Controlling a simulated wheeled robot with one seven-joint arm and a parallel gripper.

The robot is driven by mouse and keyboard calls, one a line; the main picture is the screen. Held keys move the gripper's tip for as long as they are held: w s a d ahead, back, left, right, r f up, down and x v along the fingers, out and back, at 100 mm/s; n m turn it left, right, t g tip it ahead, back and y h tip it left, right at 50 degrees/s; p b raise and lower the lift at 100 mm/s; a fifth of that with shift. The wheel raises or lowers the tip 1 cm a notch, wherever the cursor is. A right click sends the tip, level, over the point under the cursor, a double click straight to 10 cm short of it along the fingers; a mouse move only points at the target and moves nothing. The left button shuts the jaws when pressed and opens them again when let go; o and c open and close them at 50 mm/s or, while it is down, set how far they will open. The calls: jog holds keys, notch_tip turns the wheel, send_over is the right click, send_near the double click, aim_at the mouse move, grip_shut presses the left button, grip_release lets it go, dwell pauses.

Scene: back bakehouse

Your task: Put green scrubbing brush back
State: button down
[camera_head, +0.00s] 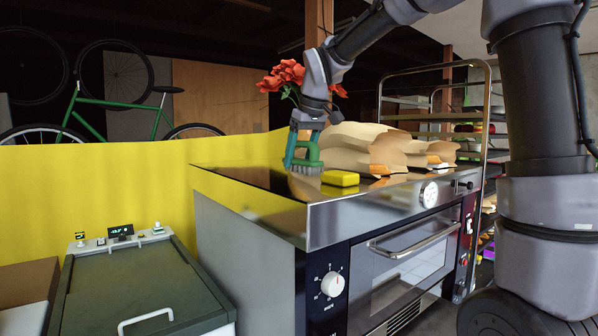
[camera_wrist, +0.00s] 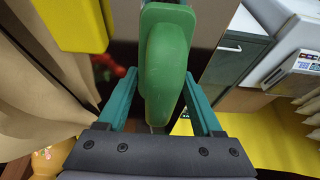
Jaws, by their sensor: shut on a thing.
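The green scrubbing brush (camera_head: 310,155) is at the far left part of the oven's steel top, bristles facing down. In the wrist view its green handle (camera_wrist: 167,62) lies between the two teal fingers. My gripper (camera_head: 303,150) points down from above and is shut on the brush; it also shows in the wrist view (camera_wrist: 163,108). The bristles are at or just above the oven top; I cannot tell whether they touch it. A yellow sponge (camera_head: 340,178) lies just right of the brush and also shows in the wrist view (camera_wrist: 75,22).
The steel oven (camera_head: 400,215) bears brown paper bags (camera_head: 375,146) behind the sponge. Red flowers (camera_head: 285,76) stand behind my gripper. A grey chest (camera_head: 140,285) with a white handle stands left of the oven. A wire rack (camera_head: 470,75) is at the back right.

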aim_at(302, 160)
jog(key=shift+f, duration=1.65)
jog(key=shift+f, duration=0.1)
jog(key=shift+c, duration=0.2)
grip_release()
jog(key=v, duration=1.2)
jog(key=shift+s, duration=0.1)
jog(key=s+d+f+m+t, duration=0.1)
jog(key=s+d+f+m, duration=0.4)
jog(key=s+d, duration=0.3)
jog(key=s+d+f+m+t, duration=0.2)
jog(key=s+d+f+m, duration=0.2)
jog(key=s+d, duration=0.5)
jog(key=shift+s+d+f+m+h, duration=0.2)
jog(key=shift+s+f+m+h, duration=0.15)
jog(key=shift+s+m, duration=0.5)
jog(key=shift+w, duration=0.2)
